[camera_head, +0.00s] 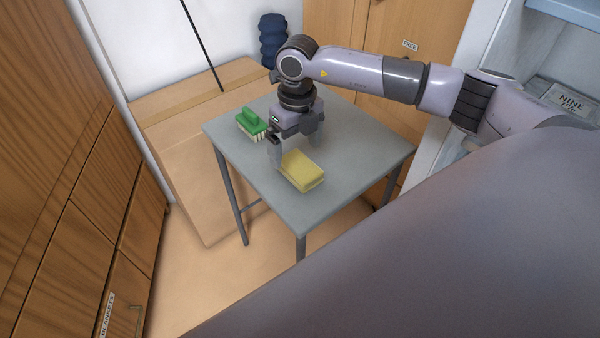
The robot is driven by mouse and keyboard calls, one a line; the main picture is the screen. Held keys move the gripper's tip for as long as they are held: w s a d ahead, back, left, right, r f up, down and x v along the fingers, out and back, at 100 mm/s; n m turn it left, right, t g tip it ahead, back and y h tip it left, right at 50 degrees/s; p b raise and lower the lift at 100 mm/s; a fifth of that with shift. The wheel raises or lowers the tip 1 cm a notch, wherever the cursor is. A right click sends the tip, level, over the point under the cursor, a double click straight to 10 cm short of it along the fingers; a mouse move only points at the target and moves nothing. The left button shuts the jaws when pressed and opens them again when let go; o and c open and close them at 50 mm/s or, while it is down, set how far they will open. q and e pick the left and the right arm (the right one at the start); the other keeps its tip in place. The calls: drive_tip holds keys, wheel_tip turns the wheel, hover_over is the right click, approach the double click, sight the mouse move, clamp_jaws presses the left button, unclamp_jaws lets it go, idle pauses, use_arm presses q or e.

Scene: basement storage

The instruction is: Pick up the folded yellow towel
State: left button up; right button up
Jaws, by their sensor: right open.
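The folded yellow towel (303,172) lies as a flat block on the grey table (355,150), near its front middle. My right arm comes in from the right, and its gripper (296,155) points down over the far side of the towel. Its two fingers are apart. One finger comes down at the towel's left far edge and the other is higher at the right; I cannot tell whether either touches it. My left gripper is not in view.
A green scrubbing brush (252,124) stands on the table just left of my right gripper. A large cardboard box (180,150) is left of the table. Wooden cabinets (75,170) line the left side. A dark blue rolled item (272,40) is behind. The table's right part is clear.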

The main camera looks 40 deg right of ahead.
sight(300, 165)
drive_tip(key=shift+w+d, duration=0.1)
drive_tip(key=shift+d, duration=0.4)
drive_tip(key=shift+d+f, duration=0.1)
drive_tip(key=shift+f, duration=0.2)
drive_tip(key=f, duration=0.6)
drive_tip(key=shift+s+f, duration=0.1)
drive_tip(key=shift+s, duration=0.1)
drive_tip(key=shift+c, duration=0.3)
drive_tip(key=c, duration=1)
